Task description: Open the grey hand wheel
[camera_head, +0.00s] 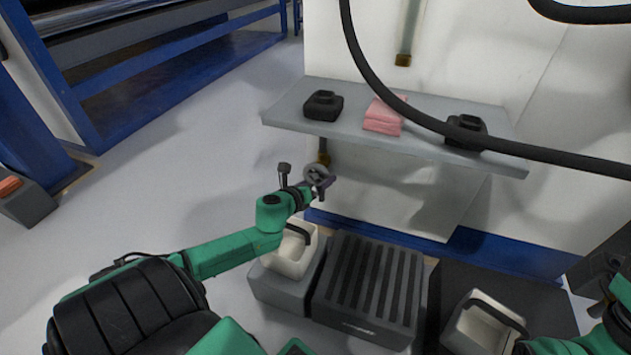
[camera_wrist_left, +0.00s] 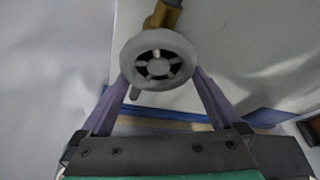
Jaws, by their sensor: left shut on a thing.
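The grey hand wheel (camera_head: 318,175) is a small spoked ring on a brass valve fitting (camera_head: 324,156) below the shelf, by the white wall. In the left wrist view the wheel (camera_wrist_left: 158,63) faces the camera, its hub and spokes clear, with the brass stem (camera_wrist_left: 164,16) behind it. My left gripper (camera_head: 309,184) is at the wheel. In the left wrist view its two fingers (camera_wrist_left: 158,85) reach the wheel's rim from both sides and are shut on it. My right arm shows only in part at the lower right edge; its fingers cannot be made out.
A grey shelf (camera_head: 285,108) above the wheel carries two black items and pink folded cloths (camera_head: 383,116). A black hose (camera_head: 450,133) hangs across the front. Below stand a light bin (camera_head: 293,250), a slatted dark box (camera_head: 368,290) and another bin (camera_head: 482,325). Open floor lies left.

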